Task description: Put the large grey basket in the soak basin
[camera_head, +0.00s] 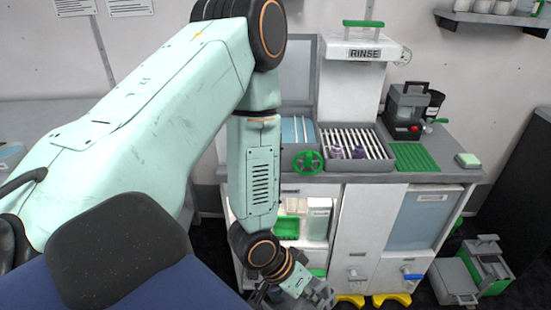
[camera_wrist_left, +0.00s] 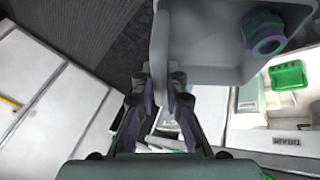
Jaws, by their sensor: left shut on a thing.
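My left gripper (camera_head: 302,288) is low in front of the counter in the head view, mostly below my forearm. In the left wrist view it (camera_wrist_left: 164,100) is shut on the wall of a large grey basket (camera_wrist_left: 200,60). The basket holds a dark purple and green nut-shaped part (camera_wrist_left: 263,34). The basket runs out of the top of that view. A basin with a pale blue inside (camera_head: 298,131), seemingly the soak basin, is set in the counter left of the slatted rinse tray. My forearm hides part of its left side. My right gripper is not in view.
The rinse tray (camera_head: 352,145) holds small purple parts, below a RINSE unit (camera_head: 363,75). A green handwheel (camera_head: 308,162) sticks out at the counter front. An open shelf with a green tray (camera_head: 286,227) is below. A green mat (camera_head: 414,157) lies right. Grey-green cases (camera_head: 485,265) stand on the floor.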

